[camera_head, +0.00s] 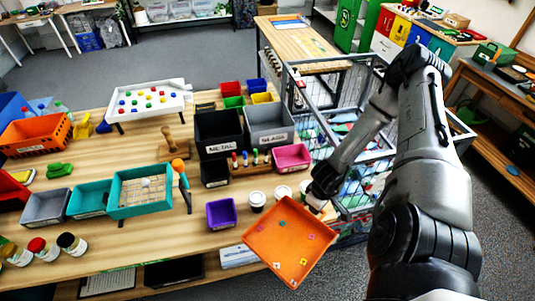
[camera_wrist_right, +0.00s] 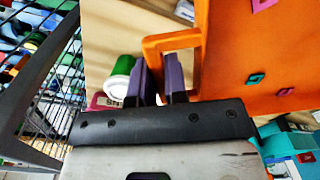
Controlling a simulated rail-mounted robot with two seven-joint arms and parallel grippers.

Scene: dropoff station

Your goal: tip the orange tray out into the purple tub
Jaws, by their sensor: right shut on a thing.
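The orange tray (camera_head: 272,238) is held at its top right by my right gripper (camera_head: 316,203). Several small coloured pieces lie in the tray, among them a pink one (camera_head: 304,236). In the right wrist view, the gripper fingers (camera_wrist_right: 160,82) are shut on the handle of the orange tray (camera_wrist_right: 280,60), and pink and teal pieces show inside it. The tray is at the table's front edge, right of and apart from the purple tub (camera_head: 221,213). The tub stands upright on the table and looks empty. My left gripper is not in view.
A pink bin (camera_head: 291,157) and the dark METAL and grey GLASS bins (camera_head: 268,124) are behind. A wire cage (camera_head: 345,190) is right of the table. Bare wood (camera_head: 165,240) lies left of the tub.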

